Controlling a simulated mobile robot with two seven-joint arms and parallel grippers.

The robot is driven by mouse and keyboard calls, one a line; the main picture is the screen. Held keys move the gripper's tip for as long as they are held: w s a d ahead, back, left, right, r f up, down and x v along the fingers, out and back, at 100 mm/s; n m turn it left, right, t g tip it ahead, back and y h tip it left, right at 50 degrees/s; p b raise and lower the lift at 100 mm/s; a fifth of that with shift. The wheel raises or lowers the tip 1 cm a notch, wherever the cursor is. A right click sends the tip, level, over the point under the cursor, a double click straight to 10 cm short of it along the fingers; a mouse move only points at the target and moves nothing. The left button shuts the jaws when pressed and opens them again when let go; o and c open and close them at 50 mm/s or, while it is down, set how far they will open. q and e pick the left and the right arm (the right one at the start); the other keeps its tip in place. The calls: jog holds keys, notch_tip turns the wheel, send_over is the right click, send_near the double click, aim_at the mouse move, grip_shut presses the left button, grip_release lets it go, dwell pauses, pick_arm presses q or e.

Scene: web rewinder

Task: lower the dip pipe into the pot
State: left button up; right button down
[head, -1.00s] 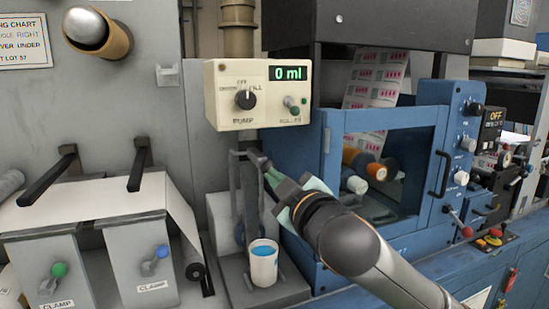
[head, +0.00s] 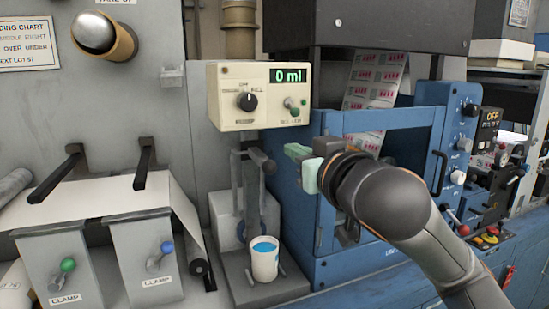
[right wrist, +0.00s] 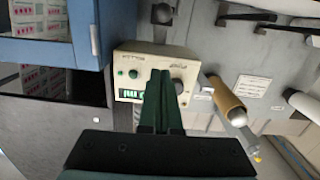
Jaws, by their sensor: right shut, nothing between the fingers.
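The white pot (head: 264,265) with blue liquid in it stands upright on a grey base below the pump box. Above and behind it is a grey upright frame (head: 237,185) with a dark, round-ended bar (head: 262,162) at its top. This looks like the dip pipe assembly, but I cannot tell the pipe's lower end clearly. My right gripper (head: 290,152) is shut and empty, just right of the bar and seemingly apart from it. In the right wrist view its green fingers (right wrist: 160,85) are together, in front of the pump box. My left gripper is not in view.
The cream pump box (head: 258,95) reads 0 ml and has a knob and a roller switch. A blue machine housing (head: 330,190) with a window stands close on the right. Two grey clamp boxes (head: 60,270) with levers are at the left.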

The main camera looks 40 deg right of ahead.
pick_arm(q)
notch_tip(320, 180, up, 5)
jog(key=p, duration=0.5)
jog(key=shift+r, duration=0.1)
pick_arm(e)
jog(key=w+d+f, duration=0.2)
jog(key=w+f, duration=0.2)
jog(key=w, duration=0.6)
jog(key=shift+w+d+f, duration=0.15)
jog(key=shift+d+f, duration=0.1)
jog(key=shift+d, duration=0.15)
jog(key=shift+f, duration=0.1)
